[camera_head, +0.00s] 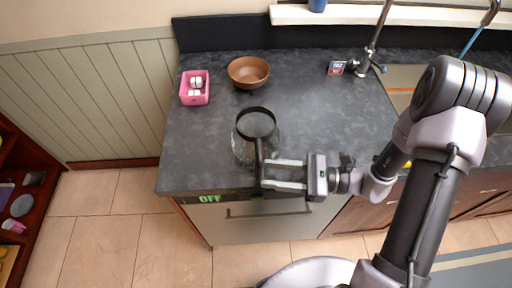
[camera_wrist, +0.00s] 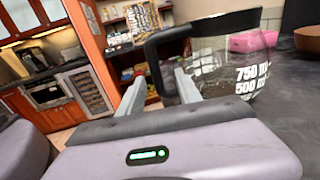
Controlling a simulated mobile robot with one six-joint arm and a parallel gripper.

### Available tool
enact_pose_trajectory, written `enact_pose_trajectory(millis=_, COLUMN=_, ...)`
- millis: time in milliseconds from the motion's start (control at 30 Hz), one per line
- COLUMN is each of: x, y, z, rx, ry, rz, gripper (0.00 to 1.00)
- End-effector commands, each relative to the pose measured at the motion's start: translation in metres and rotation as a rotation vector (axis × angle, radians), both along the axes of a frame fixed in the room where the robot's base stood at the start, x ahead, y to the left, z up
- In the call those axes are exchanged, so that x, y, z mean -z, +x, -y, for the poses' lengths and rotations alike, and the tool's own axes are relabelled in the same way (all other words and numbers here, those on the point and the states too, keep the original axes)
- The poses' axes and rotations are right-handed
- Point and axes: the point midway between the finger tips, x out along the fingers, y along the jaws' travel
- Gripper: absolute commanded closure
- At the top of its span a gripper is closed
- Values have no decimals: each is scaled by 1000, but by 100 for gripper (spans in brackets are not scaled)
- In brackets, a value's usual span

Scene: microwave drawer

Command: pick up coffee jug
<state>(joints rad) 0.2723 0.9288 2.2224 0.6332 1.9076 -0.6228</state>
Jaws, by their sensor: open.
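The coffee jug (camera_head: 243,146) is clear glass with a dark lid and a dark handle (camera_head: 259,160) that points toward the counter's front edge. It stands upright near the front of the dark counter. My gripper (camera_head: 264,174) is open at the jug's front, with its fingers reaching left around the handle. In the wrist view the dark handle (camera_wrist: 151,62) lies between my two fingertips (camera_wrist: 158,88), and the glass jug (camera_wrist: 235,62) with white volume marks is just beyond at the right. I cannot tell whether the fingers touch the handle.
A brown bowl (camera_head: 249,72) and a pink tray (camera_head: 195,87) with small white items sit behind the jug. A faucet (camera_head: 372,50) and sink (camera_head: 402,76) are at the right. A drawer front (camera_head: 270,222) lies below the counter edge.

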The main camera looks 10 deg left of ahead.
Motion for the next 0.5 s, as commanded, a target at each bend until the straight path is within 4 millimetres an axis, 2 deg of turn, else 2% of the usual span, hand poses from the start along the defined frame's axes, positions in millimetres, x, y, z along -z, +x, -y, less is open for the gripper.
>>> enact_pose_trajectory(millis=133, x=0, y=-2, z=-18, rx=-2, ry=0, rz=1, gripper=59)
enact_pose_trajectory(millis=333, x=-3, y=-9, z=-56, rx=-5, ry=-1, rz=1, gripper=59)
enact_pose_trajectory(millis=500, x=-5, y=-8, z=-64, rx=0, ry=-1, rz=0, gripper=59)
